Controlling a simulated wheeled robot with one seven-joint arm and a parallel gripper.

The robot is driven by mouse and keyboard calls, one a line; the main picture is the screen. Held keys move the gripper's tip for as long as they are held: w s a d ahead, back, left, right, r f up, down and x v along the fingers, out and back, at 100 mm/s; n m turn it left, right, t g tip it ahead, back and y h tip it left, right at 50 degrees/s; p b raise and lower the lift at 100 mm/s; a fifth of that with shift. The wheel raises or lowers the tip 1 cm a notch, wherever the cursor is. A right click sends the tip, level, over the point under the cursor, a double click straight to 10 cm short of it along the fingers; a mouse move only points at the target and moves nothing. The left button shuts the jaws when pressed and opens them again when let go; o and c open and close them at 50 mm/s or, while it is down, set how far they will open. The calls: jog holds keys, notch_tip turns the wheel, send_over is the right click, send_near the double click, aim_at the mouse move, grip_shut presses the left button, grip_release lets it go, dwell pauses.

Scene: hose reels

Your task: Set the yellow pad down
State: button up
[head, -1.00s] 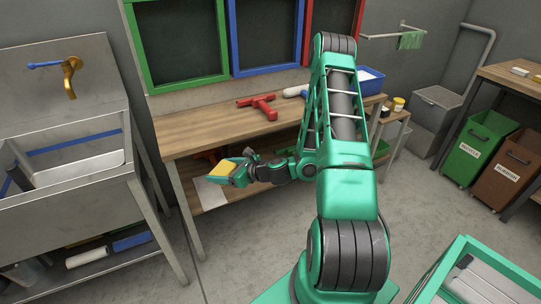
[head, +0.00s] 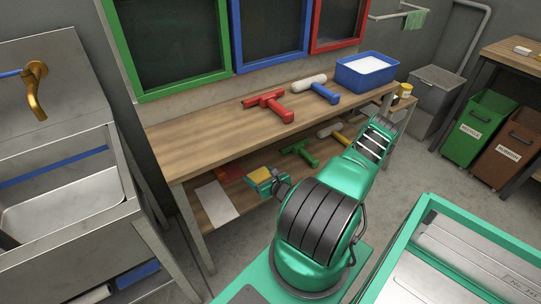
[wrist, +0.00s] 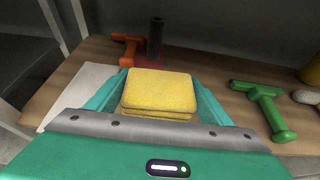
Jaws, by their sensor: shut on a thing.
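The yellow pad (wrist: 160,92) is held between the two teal fingers of my gripper (wrist: 158,100) in the wrist view. It looks like a stack of thin layers. In the head view the yellow pad (head: 260,175) and my gripper (head: 265,182) are at the workbench's lower shelf (head: 240,218), just right of a white sheet (head: 216,203). The sheet also shows at the left in the wrist view (wrist: 75,92). I cannot tell whether the pad touches the shelf.
A green squeegee-like tool (head: 300,152) lies right of the gripper on the shelf, and an orange-red tool (head: 230,172) lies behind. A dark upright cylinder (wrist: 155,38) stands beyond the pad. The bench top (head: 190,135) overhangs the shelf. Red and blue tools and a blue bin (head: 366,75) are on top.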

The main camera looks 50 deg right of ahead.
jog(key=w+d+f, duration=0.1)
jog(key=d+f, duration=0.1)
jog(key=d, duration=0.1)
jog(key=w+d+f, duration=0.1)
jog(key=d+f, duration=0.1)
jog(key=d, duration=0.2)
jog(key=w+d+f, duration=0.1)
jog(key=d+f, duration=0.2)
jog(key=d, duration=0.1)
jog(key=shift+d, duration=0.2)
jog(key=shift+d+f, duration=0.1)
jog(key=shift+d, duration=0.05)
jog(key=shift+f, duration=1.95)
jog(key=o, duration=1)
jog(key=shift+s+f, duration=0.1)
jog(key=shift+o, duration=0.2)
